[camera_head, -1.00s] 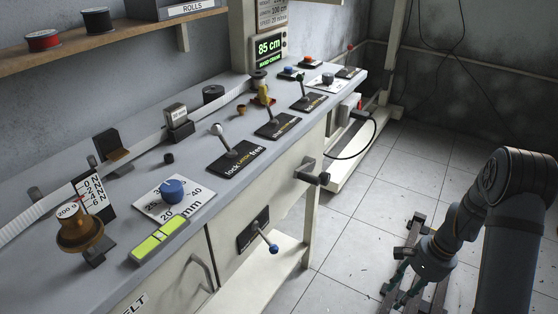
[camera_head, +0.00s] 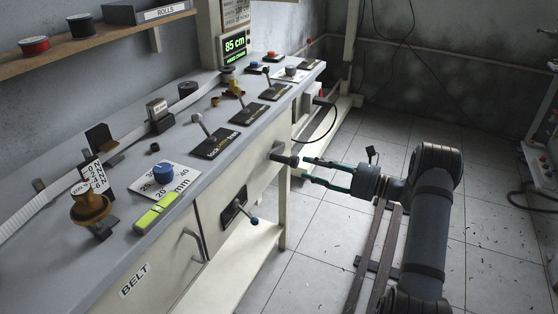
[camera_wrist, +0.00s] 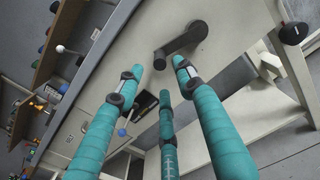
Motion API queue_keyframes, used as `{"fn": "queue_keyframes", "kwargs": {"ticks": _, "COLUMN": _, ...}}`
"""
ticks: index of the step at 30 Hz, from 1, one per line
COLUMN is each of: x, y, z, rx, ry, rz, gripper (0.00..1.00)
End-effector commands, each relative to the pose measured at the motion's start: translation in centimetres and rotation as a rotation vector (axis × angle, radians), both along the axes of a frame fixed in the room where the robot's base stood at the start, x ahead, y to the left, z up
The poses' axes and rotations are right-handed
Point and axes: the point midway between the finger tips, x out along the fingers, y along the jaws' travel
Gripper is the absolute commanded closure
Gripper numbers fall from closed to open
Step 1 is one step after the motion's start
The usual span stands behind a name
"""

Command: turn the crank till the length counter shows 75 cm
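The length counter (camera_head: 235,45) shows 85 cm in green on its dark screen. The crank (camera_head: 280,156) sits on the front face of the bench, its dark handle pointing toward my gripper. My gripper (camera_head: 306,171) has teal fingers and is open and empty, its tips just right of the crank handle. In the wrist view the crank (camera_wrist: 187,38) lies ahead, with its handle end between the spread fingertips (camera_wrist: 157,72). I cannot tell whether any finger touches it.
A lock/free lever (camera_head: 208,130) stands on the bench top. A blue-knobbed lever (camera_head: 253,220) is on the front panel below the crank. A blue knob (camera_head: 163,172) sits on a mm dial. The floor (camera_head: 320,235) right of the bench is mostly open.

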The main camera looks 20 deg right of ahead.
Motion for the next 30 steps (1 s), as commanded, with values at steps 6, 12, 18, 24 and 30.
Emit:
{"fn": "queue_keyframes", "kwargs": {"ticks": 6, "x": 2.7, "y": 2.5, "z": -0.1, "rx": -0.003, "ry": -0.001, "rz": 0.008, "gripper": 0.63}}
{"fn": "queue_keyframes", "kwargs": {"ticks": 12, "x": 5.5, "y": 4.8, "z": -0.1, "rx": -0.003, "ry": -0.001, "rz": 0.008, "gripper": 0.63}}
{"fn": "queue_keyframes", "kwargs": {"ticks": 18, "x": 7.2, "y": 6.1, "z": -0.1, "rx": -0.004, "ry": 0.000, "rz": 0.005, "gripper": 0.63}}
{"fn": "queue_keyframes", "kwargs": {"ticks": 24, "x": 7.6, "y": 6.5, "z": 0.0, "rx": -0.004, "ry": 0.000, "rz": 0.005, "gripper": 0.63}}
{"fn": "queue_keyframes", "kwargs": {"ticks": 30, "x": 7.6, "y": 6.5, "z": -0.1, "rx": -0.005, "ry": 0.001, "rz": 0.005, "gripper": 0.65}}
